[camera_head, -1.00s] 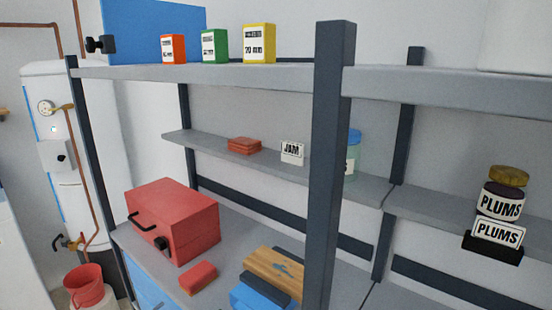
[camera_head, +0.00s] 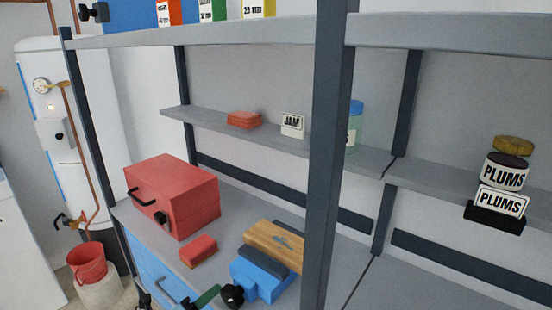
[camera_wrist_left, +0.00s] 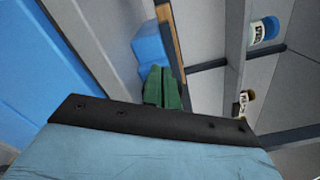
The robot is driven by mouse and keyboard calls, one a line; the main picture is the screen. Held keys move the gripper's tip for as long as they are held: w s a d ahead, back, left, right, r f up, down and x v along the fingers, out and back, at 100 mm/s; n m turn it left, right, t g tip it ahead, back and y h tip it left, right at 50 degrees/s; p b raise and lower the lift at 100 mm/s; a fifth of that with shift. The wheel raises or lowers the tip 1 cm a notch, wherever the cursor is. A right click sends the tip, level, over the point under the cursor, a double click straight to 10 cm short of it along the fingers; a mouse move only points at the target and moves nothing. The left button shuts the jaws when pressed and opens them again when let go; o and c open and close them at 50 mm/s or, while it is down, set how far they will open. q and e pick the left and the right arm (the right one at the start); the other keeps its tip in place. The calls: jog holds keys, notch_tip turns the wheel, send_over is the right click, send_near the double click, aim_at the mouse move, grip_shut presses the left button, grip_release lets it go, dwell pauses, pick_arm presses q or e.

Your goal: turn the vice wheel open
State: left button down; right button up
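The vice is a blue block (camera_head: 264,281) with dark jaws on the bench at the lower middle of the head view. A wooden board (camera_head: 275,241) lies between its jaws. The vice's black wheel (camera_head: 232,295) is at its front left. My left gripper (camera_head: 211,294) shows as a green finger at the bottom edge, close beside the wheel. I cannot tell whether they touch. In the left wrist view, the two green fingers (camera_wrist_left: 163,88) lie side by side with no clear gap, in front of the blue vice (camera_wrist_left: 149,43). The wheel cannot be made out there. My right gripper is out of view.
A red toolbox (camera_head: 172,196) and a small red block (camera_head: 198,251) stand on the bench left of the vice. A dark post (camera_head: 327,170) rises right of it. A blue cabinet front (camera_head: 150,268) with a handle lies below. A red bucket (camera_head: 87,264) stands at left.

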pick_arm(q)
jog(key=shift+s+d+f, duration=0.1)
jog(key=shift+f, duration=0.4)
jog(key=shift+b, duration=0.3)
jog(key=a+p+v, duration=0.1)
jog(key=v, duration=0.5)
jog(key=shift+w+r+p, duration=0.2)
jog(key=shift+w+p, duration=0.15)
jog(key=shift+p, duration=0.05)
jog(key=shift+d, duration=0.2)
jog(key=w+d+r+b, duration=0.2)
jog(key=w+d, duration=0.1)
jog(key=d, duration=0.1)
jog(key=shift+w+d+r+b, duration=0.3)
jog(key=shift+w+d, duration=0.05)
jog(key=shift+w, duration=0.05)
dwell(0.7)
